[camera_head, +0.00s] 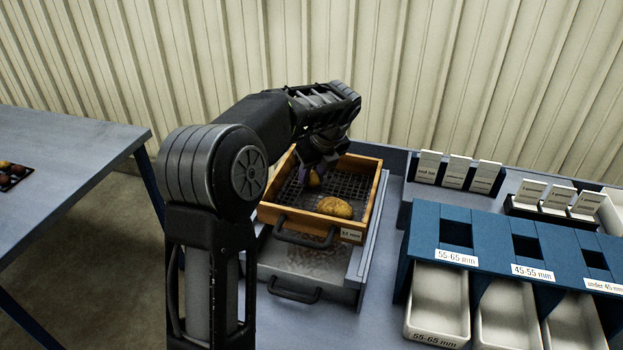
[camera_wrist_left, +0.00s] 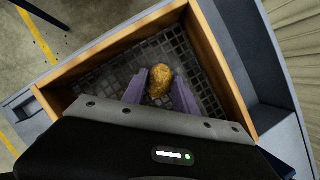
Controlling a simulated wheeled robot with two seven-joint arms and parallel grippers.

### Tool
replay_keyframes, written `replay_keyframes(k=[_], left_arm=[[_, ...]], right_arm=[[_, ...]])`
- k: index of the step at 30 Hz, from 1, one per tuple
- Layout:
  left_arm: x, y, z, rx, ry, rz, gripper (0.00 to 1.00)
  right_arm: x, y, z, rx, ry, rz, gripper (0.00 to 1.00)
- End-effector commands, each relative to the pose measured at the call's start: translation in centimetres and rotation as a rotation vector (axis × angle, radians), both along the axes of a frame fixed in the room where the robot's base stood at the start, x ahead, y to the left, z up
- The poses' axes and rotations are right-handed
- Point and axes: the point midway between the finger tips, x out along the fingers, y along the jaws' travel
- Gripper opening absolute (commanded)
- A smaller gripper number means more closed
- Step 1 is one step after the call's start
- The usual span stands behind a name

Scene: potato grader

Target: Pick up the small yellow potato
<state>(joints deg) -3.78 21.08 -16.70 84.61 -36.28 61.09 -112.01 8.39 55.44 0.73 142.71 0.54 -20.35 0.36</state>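A small yellow potato (camera_wrist_left: 159,81) shows between the two purple fingers of my left gripper (camera_wrist_left: 160,88) in the left wrist view. The fingers lie close along both its sides; I cannot tell whether they touch it. In the head view the potato (camera_head: 314,179) is at the fingertips, low inside a wooden-framed sieve (camera_head: 377,190), and the wrist partly hides the gripper. A larger yellow-brown potato (camera_head: 335,207) lies on the mesh nearer the sieve's front. My right gripper is not in view.
The sieve sits above a grey drawer (camera_head: 290,262) with a dark handle. To the right stands a blue rack (camera_head: 470,225) with labelled slots and white trays (camera_head: 437,300). Card holders (camera_head: 458,172) stand behind it. Another table (camera_head: 70,165) is at the left.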

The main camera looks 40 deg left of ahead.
Motion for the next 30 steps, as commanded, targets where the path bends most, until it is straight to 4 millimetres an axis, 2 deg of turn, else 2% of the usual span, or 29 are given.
replay_keyframes(k=[2,12,23,26,30], left_arm=[[0.0,0.0,0.0,0.0,0.0,0.0,0.27],[0.0,0.0,0.0,0.0,0.0,0.0,0.0],[0.0,0.0,0.1,0.0,0.0,0.0,0.0],[0.0,0.0,0.7,0.0,-0.002,0.001,0.0],[0.1,0.0,2.6,0.0,-0.004,0.001,0.0]], right_arm=[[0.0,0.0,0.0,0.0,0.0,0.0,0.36],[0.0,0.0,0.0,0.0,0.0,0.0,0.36],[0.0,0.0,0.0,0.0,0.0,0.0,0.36],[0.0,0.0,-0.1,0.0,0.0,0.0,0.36],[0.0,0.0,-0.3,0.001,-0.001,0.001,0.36]])
